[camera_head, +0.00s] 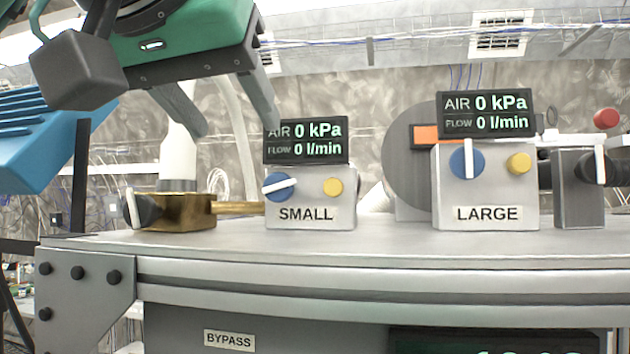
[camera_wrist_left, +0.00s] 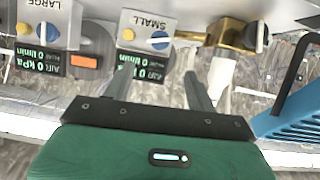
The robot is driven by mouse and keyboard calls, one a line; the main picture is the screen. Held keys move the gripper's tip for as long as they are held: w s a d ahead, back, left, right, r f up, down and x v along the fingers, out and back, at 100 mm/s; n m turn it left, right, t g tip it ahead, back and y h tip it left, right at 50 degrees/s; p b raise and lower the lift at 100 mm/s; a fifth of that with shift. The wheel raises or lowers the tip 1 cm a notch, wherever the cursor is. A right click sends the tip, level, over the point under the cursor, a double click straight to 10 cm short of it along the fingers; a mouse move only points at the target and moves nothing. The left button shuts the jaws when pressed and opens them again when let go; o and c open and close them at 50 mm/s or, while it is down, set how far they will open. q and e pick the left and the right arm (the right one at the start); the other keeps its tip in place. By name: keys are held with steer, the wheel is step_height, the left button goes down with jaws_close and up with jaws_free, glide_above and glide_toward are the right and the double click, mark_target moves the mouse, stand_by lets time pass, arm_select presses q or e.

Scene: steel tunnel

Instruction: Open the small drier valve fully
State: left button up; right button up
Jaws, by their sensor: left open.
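The grey box labelled SMALL (camera_head: 310,214) stands on the bench. On its front are a blue knob (camera_head: 278,186) with a white pointer, nearly level and a little higher at its right end, and a yellow button (camera_head: 333,187). The display on top (camera_head: 306,141) reads 0 kPa and 0 l/min. My left gripper (camera_head: 237,129) is open and empty, above and left of the blue knob, with one finger overlapping the display's corner in the head view. In the left wrist view the scene is upside down; the blue knob (camera_wrist_left: 158,41) lies beyond the open fingers (camera_wrist_left: 158,75). My right gripper is not in view.
A brass block (camera_head: 185,212) with a black, white-marked handle (camera_head: 136,210) sits left of the box, joined by a brass pipe. The LARGE box (camera_head: 485,190) stands right, its pointer upright. A blue ribbed object (camera_head: 38,135) is at far left. The bench front (camera_head: 350,240) is clear.

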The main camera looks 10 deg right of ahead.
mark_target(276, 185)
arm_select(q)
steer(key=p+x, duration=0.5)
steer(key=x, duration=0.7)
steer(key=shift+w, duration=0.45)
steer(key=shift+w+d+f, duration=0.2)
steer(key=shift+w+f, duration=0.05)
steer(key=shift+w, duration=0.15)
steer(key=c, duration=1)
